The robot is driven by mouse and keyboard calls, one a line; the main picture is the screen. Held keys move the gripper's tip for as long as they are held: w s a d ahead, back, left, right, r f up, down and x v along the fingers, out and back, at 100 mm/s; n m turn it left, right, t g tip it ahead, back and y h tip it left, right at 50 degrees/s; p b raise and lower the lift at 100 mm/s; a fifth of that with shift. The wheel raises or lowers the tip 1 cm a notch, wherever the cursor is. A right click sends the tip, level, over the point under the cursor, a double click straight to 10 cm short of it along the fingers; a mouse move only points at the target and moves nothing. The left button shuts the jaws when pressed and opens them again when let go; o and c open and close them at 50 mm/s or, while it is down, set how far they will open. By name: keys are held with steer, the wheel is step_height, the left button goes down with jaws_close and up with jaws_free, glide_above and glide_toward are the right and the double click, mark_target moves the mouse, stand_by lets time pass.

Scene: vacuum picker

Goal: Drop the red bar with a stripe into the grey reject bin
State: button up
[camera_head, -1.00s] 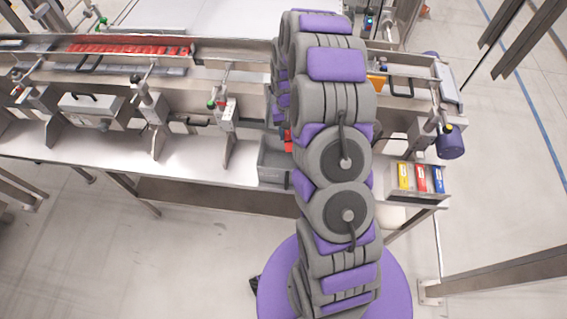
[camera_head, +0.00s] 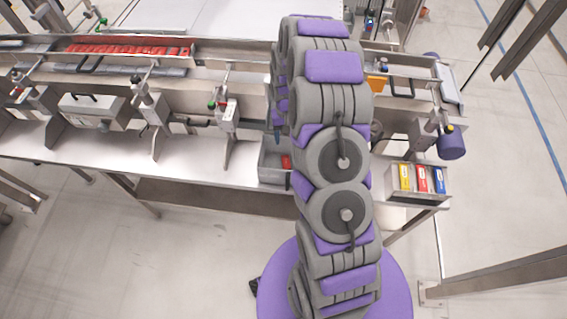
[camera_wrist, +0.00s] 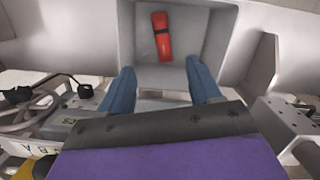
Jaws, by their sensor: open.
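The red bar with a dark stripe (camera_wrist: 162,37) lies on the floor of the grey reject bin (camera_wrist: 214,45) in the wrist view. In the head view a red part of the bar (camera_head: 286,162) shows inside the bin (camera_head: 266,175), with my arm hiding the bin's right side. My gripper (camera_wrist: 163,88) is open and empty, its two blue fingers apart at the bin's near side in the wrist view. The bar lies beyond the fingertips and apart from them. In the head view the fingers are mostly hidden by my arm.
A row of red bars (camera_head: 128,49) lies on the conveyor at the upper left. A holder with yellow, red and blue boxes (camera_head: 420,180) stands right of my arm. Brackets and clamps line the machine behind the bin. The table left of the bin is clear.

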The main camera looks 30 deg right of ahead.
steer(key=s+a+r+p, duration=0.1)
steer(key=s+a+r, duration=0.1)
steer(key=s, duration=0.5)
steer(key=s+a+r+p, duration=0.1)
steer(key=s+a+r, duration=0.1)
steer(key=s, duration=0.6)
steer(key=shift+s+a+r, duration=0.15)
steer(key=shift+a+r, duration=0.05)
steer(key=shift+r, duration=0.2)
steer(key=s+a+r+n, duration=0.1)
steer(key=s+a+r, duration=0.2)
steer(key=r, duration=0.4)
steer(key=s+a+r+n, duration=0.1)
steer(key=s+a+r, duration=0.2)
steer(key=r, duration=0.5)
steer(key=s+a+r+n+b, duration=0.1)
steer(key=s+a+r, duration=0.3)
steer(key=s+r, duration=0.4)
steer(key=s, duration=0.3)
steer(key=shift+s+n+h, duration=0.3)
steer(key=shift+s+n, duration=0.05)
steer(key=shift+n, duration=0.05)
steer(key=shift+a, duration=0.1)
